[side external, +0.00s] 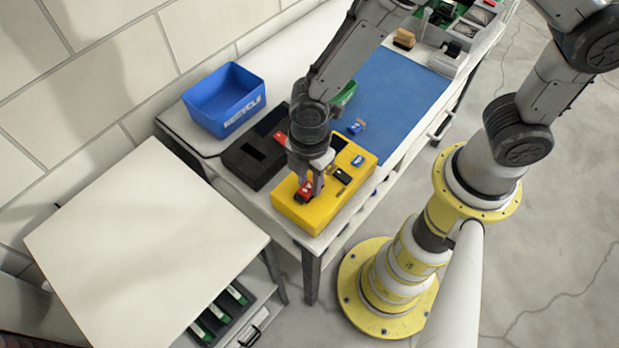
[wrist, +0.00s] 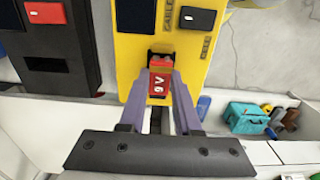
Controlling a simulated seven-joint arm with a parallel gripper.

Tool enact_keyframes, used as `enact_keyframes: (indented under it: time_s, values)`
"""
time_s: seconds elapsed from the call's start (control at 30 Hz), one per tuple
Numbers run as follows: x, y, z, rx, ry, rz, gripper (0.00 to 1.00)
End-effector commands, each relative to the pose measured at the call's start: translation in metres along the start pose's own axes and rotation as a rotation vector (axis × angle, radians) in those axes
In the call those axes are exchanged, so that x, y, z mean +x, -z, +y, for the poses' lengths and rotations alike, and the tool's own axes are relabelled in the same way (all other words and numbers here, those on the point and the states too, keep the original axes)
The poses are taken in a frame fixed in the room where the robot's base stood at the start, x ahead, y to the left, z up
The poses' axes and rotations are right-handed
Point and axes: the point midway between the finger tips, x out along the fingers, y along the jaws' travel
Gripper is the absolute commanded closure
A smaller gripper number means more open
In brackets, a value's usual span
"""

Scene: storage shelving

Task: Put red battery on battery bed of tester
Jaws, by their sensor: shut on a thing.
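The red battery (wrist: 161,79), marked "9 V", sits between the fingers of my gripper (wrist: 160,92) in the wrist view. My gripper (side external: 309,182) is shut on it. In the side view the red battery (side external: 303,194) is at the near-left end of the yellow tester (side external: 325,212). The black battery bed (wrist: 152,55) shows just past the battery's far end in the wrist view. The battery lies over or in the bed; I cannot tell whether it rests fully on it. The fingers hide its sides.
A black box (side external: 246,166) with a red item (side external: 280,137) stands left of the tester. A blue bin (side external: 224,100) stands behind it. A white cabinet (side external: 140,245) stands in front.

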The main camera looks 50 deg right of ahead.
Motion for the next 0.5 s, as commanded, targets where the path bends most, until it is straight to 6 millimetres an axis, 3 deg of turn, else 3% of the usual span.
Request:
enact_keyframes:
  time_s: [0.3, 0.33, 0.47, 0.5]
  values:
    - [0.0027, 0.0003, 0.0004, 0.0, -0.001, 0.001, 1.0]
    - [0.0022, 0.0004, 0.0005, 0.0, -0.002, 0.001, 0.63]
    - [0.002, 0.0004, 0.0005, 0.0, -0.002, 0.001, 0.39]
    - [0.002, 0.0003, 0.0004, 0.0, -0.002, 0.001, 0.38]
